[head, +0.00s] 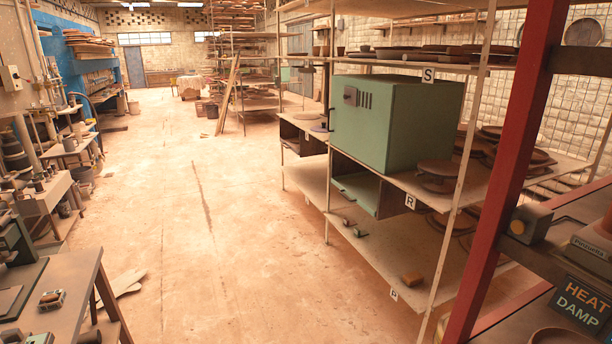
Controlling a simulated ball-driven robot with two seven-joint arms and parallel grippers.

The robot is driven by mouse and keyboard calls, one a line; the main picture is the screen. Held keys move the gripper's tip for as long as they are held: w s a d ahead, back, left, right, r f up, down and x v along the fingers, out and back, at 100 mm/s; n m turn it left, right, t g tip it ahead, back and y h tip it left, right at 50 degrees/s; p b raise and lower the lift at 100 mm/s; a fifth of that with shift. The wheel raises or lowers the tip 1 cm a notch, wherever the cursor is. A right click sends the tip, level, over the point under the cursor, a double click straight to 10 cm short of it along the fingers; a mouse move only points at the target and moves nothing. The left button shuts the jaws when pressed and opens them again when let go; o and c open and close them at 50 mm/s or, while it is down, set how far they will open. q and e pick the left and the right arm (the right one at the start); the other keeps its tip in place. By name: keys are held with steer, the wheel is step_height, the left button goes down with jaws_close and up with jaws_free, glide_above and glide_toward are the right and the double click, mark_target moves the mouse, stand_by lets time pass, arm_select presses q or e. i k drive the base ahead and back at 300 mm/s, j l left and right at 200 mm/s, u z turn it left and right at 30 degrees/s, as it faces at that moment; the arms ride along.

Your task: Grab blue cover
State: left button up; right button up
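I cannot make out a clear blue cover. Neither of my grippers is in view.
Metal shelving (428,185) on the right holds a green box (390,122), round boards and small blocks. A red post (508,170) stands at the near right. Worktables (60,285) line the left. Planks (124,283) lie beside the near table. The middle floor (200,220) is clear.

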mark_target(323, 128)
steer(key=i+u, duration=0.2)
steer(key=i, duration=0.25)
steer(key=i+l+u, duration=0.15)
steer(key=i, duration=0.3)
steer(key=i+l+u, duration=0.2)
steer(key=i, duration=0.25)
steer(key=i+z, duration=0.15)
steer(key=i, duration=0.5)
steer(key=i+j+z, duration=0.15)
steer(key=i, duration=0.55)
steer(key=i+j+z, duration=0.15)
steer(key=i, duration=0.5)
